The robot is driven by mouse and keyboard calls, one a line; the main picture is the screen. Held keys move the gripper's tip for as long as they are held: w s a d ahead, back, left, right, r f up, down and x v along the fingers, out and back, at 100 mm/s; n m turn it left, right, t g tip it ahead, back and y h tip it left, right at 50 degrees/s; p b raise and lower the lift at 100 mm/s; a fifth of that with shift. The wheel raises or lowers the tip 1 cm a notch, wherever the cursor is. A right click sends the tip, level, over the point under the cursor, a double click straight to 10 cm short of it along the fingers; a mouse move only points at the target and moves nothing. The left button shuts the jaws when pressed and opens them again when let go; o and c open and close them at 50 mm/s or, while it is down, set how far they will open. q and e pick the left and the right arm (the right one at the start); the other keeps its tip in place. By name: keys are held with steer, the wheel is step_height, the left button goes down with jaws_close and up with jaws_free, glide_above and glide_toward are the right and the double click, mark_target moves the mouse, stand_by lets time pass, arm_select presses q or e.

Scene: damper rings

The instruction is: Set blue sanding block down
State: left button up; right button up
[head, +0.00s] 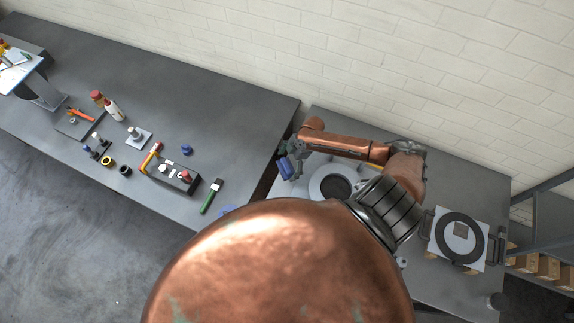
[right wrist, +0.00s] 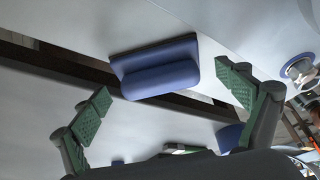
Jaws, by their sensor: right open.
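The blue sanding block (head: 284,169) shows in the head view just below my right gripper (head: 292,150), by the gap between the two grey tables. In the right wrist view the block (right wrist: 158,68) lies ahead of the fingers, which are spread wide on either side with nothing gripped between them. The block's lower part overlaps the dark gap in that view, so I cannot tell exactly what it rests on. My left gripper is not in view.
The left table (head: 225,110) holds a green-handled brush (head: 211,196), a dark tool holder (head: 172,177) and several bottles. On the right table are a white ring with a dark centre (head: 323,184) and a black ring on a white plate (head: 441,240). A copper part of mine hides the front.

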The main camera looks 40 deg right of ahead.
steer(key=shift+r, duration=0.1)
steer(key=v, duration=1.2)
steer(key=shift+c, duration=0.4)
jaws_close()
stand_by(0.7)
stand_by(0.9)
